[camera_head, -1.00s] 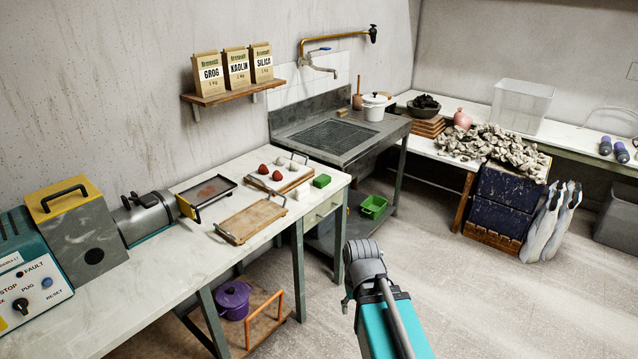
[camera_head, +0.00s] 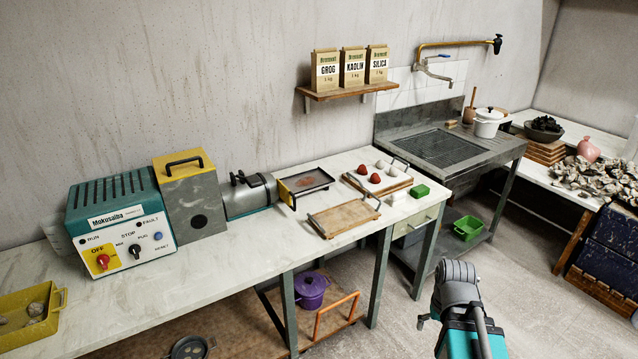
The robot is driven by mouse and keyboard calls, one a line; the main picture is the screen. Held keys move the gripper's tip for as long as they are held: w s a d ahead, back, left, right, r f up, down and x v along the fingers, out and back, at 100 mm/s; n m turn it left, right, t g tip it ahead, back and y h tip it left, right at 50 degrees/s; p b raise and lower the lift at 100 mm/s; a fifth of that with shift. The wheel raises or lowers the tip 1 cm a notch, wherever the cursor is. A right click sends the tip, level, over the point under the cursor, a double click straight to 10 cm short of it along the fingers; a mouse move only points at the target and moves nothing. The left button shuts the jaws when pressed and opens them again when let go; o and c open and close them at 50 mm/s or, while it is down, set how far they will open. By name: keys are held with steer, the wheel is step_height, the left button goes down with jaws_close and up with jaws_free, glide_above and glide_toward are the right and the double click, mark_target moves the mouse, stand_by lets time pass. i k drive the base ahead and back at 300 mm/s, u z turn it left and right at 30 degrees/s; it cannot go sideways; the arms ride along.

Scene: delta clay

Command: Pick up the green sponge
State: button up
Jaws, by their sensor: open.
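The green sponge (camera_head: 420,191) is a small bright green block. It lies near the right end of the long white worktable (camera_head: 240,248), close to the front corner and just right of a wooden board with red and white balls. My arm shows at the lower right, in front of the table and well away from the sponge. I cannot make out my gripper's fingers in this view.
A white block (camera_head: 398,196) sits left of the sponge. The wooden board with balls (camera_head: 352,178), an empty wooden tray (camera_head: 343,217) and a dark tray (camera_head: 306,182) stand nearby. A sink (camera_head: 447,146) adjoins the table's right end. Open floor lies in front.

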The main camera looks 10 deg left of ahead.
mark_target(421, 190)
steer(key=u, duration=0.05)
steer(key=k, duration=0.65)
steer(key=z, duration=0.45)
steer(key=i, duration=2.35)
steer(key=u, duration=0.65)
